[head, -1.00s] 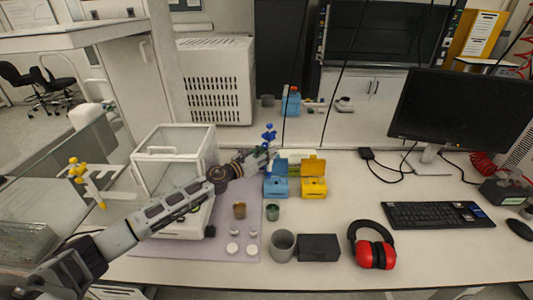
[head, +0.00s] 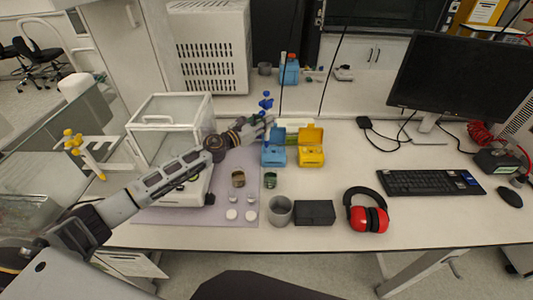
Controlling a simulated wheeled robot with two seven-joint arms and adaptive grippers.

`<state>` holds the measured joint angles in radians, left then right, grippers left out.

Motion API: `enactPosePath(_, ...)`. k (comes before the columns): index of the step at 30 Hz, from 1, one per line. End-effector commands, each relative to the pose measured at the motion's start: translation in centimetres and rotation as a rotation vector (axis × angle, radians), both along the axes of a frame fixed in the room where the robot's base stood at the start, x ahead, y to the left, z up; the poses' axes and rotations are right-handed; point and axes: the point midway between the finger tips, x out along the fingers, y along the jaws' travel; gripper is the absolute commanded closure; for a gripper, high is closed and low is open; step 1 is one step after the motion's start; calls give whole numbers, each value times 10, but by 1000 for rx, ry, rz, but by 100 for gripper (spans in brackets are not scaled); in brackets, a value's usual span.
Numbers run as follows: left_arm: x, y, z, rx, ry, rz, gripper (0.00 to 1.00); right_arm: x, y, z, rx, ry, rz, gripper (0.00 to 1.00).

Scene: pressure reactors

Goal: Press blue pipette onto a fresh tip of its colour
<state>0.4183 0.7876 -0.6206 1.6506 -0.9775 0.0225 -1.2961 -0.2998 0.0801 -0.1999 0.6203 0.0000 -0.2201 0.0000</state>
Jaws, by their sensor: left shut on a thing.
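The blue pipette (head: 266,102) stands roughly upright at the end of my left arm. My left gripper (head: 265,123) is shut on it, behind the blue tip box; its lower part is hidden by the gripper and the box. The blue tip box (head: 274,158) is open, its lid raised at the back, and stands on the bench just in front of the gripper. I cannot make out single tips in it. The pipette's lower end and any contact with a tip cannot be seen. My right gripper is not in view.
An open yellow tip box (head: 311,157) stands right beside the blue one. A yellow pipette (head: 72,140) hangs on a stand at left. A glass-sided balance (head: 170,120) stands under my left arm. A grey cup (head: 280,210), black box (head: 314,213) and red earmuffs (head: 369,218) lie in front.

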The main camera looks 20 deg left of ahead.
Motion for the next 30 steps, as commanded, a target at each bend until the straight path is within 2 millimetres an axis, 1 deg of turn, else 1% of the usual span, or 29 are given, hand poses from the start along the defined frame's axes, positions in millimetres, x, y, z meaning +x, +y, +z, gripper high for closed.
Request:
enactPosePath(11,0,0,0,0,-1,0,100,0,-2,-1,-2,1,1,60)
enactPosePath(30,0,0,-6,0,-1,0,100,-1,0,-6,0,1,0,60)
